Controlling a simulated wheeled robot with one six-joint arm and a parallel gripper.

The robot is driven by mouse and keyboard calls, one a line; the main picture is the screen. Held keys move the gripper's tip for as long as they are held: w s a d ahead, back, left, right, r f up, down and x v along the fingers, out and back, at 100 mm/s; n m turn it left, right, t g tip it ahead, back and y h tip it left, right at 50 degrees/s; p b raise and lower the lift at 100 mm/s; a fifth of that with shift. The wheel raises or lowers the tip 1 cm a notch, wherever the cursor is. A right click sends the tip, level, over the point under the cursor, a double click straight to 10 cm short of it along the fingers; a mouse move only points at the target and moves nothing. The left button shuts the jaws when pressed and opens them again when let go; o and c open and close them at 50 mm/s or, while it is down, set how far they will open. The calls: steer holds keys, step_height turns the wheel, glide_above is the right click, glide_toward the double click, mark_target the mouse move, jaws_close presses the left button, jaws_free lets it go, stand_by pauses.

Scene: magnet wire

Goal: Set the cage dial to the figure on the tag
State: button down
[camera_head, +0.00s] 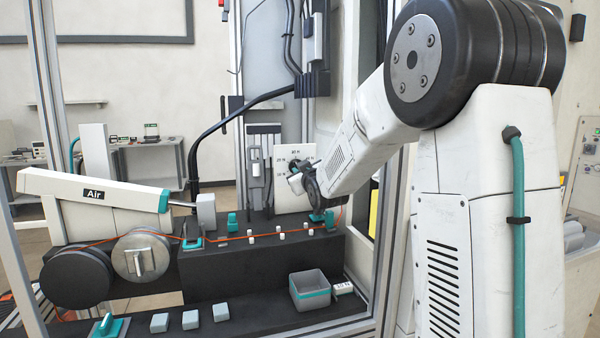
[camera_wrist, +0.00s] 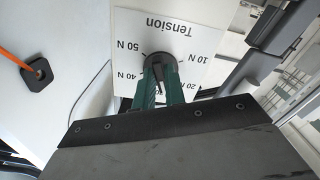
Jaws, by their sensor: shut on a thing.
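The tension dial's white plate (camera_head: 283,190) stands upright behind the dark bench in the head view. In the wrist view the plate (camera_wrist: 130,25) appears upside down, with "Tension", 10 N, 20 N, 40 N and 50 N readable. Its dark round knob (camera_wrist: 158,63) sits at the plate's middle. My gripper (camera_wrist: 160,72) has its green fingers shut on the knob from both sides. The fingers and palm hide the lower plate and part of the knob, so I cannot tell its setting. A white tag (camera_head: 343,288) lies beside the grey bin; its print is too small to read surely.
The grey bin (camera_head: 310,291) with a teal band stands on the lower bench step. Several grey blocks (camera_head: 190,320) lie to its left. An orange wire (camera_head: 265,236) runs along the upper step past white pegs. A white arm marked "Air" (camera_head: 93,193) is at left. Frame posts stand close to my arm.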

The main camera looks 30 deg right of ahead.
steer(key=n, duration=1.8)
steer(key=shift+d+r+n, duration=0.1)
steer(key=shift+r+n, duration=0.1)
steer(key=shift+n, duration=0.5)
steer(key=c, duration=1.5)
jaws_free()
steer(key=shift+o, duration=0.2)
steer(key=v, duration=0.8)
steer(key=shift+w+r, duration=0.1)
